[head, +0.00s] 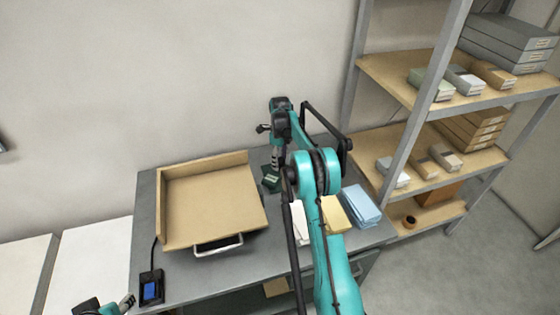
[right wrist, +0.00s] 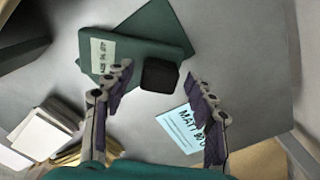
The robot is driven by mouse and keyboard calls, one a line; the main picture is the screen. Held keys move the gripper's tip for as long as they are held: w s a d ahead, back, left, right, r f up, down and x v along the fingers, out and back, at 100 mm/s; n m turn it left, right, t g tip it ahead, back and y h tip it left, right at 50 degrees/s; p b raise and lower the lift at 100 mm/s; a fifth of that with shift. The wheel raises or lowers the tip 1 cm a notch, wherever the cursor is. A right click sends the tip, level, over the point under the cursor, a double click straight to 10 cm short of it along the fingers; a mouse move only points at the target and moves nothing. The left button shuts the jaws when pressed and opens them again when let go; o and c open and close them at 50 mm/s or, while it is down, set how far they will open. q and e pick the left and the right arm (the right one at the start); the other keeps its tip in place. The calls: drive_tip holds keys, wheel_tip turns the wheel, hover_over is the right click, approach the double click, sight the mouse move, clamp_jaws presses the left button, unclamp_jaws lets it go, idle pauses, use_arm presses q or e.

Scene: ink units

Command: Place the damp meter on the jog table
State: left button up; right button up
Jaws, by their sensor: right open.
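A flat tan tray-like table (head: 210,205) with raised back and left sides and a silver front handle sits on the grey bench; I take it for the jog table. In the right wrist view the right gripper (right wrist: 155,100) is open. A small black rounded block (right wrist: 160,75), perhaps the damp meter, shows between and just beyond its fingertips, beside a dark green labelled item (right wrist: 150,45). Contact is unclear. My left gripper (head: 122,304) is at the bottom left, its fingers too small to judge.
A black box with a blue face (head: 151,290) and a cable lies at the bench's front left. Yellow (head: 335,215) and light blue (head: 360,205) stacks lie right of my right arm. A pale blue printed card (right wrist: 182,128) lies on the bench. Metal shelving (head: 400,75) stands at right.

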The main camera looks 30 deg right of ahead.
wheel_tip(320, 180, up, 11)
drive_tip(key=p, duration=0.3)
drive_tip(key=s+a+r+n+t, duration=0.2)
drive_tip(key=s+a+r+n, duration=0.3)
drive_tip(key=a+r+n, duration=0.35)
drive_tip(key=s+a+r+n+t, duration=0.2)
drive_tip(key=s+a+r+n, duration=0.1)
drive_tip(key=s+a+n, duration=0.5)
drive_tip(key=s+a+r+n+t, duration=0.1)
drive_tip(key=s+a+r+n, duration=0.3)
drive_tip(key=s, duration=0.7)
drive_tip(key=s+a+f+n+t, duration=0.2)
drive_tip(key=s+a+f+n, duration=0.3)
drive_tip(key=s+f+n, duration=0.2)
drive_tip(key=s+n, duration=0.2)
drive_tip(key=s, duration=0.1)
drive_tip(key=shift+s+a+f, duration=0.25)
drive_tip(key=shift+s+a, duration=0.1)
drive_tip(key=shift+s, duration=0.05)
